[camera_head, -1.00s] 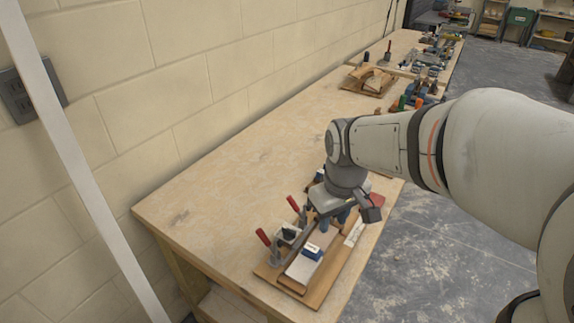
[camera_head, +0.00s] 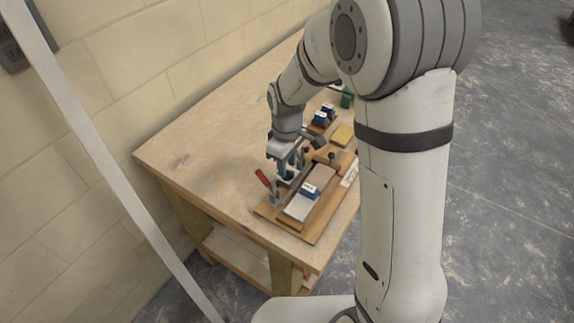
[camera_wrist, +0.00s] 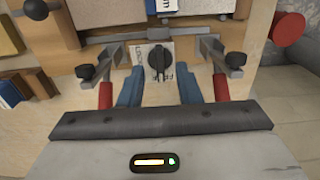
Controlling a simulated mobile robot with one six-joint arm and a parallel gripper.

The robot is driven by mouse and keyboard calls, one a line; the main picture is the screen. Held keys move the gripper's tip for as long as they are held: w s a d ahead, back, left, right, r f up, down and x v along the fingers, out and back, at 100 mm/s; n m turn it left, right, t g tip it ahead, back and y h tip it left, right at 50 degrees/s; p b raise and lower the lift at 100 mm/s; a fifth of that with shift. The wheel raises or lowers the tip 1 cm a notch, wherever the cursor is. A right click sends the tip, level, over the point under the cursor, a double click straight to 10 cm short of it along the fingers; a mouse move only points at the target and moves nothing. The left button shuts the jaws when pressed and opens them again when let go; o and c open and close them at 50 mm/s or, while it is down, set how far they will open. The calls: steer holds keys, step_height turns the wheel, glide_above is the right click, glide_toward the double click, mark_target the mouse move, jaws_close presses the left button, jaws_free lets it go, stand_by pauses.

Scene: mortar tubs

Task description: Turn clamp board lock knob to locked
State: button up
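The clamp board (camera_head: 314,228) lies near the front end of the wooden workbench. In the wrist view a black lock knob (camera_wrist: 157,62) sits on a small white label plate with dark lettering (camera_wrist: 141,52). The knob's grip bar looks roughly upright in that picture; the lettering is too small to read surely. My gripper (camera_wrist: 160,85) is open, its two blue fingers apart, one on either side of the knob's line and seemingly short of it. In the head view my gripper (camera_head: 288,168) hangs over the board's left side and hides the knob.
Red-handled toggle clamps flank the knob, one left (camera_wrist: 105,95) and one right (camera_wrist: 221,88), close outside my fingers. A metal bar (camera_wrist: 130,37) runs behind it. A blue-labelled block (camera_head: 310,190) lies on the board. The bench's left part (camera_head: 190,155) is clear.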

steer(key=shift+f, duration=0.95)
steer(key=shift+c, duration=0.3)
jaws_close()
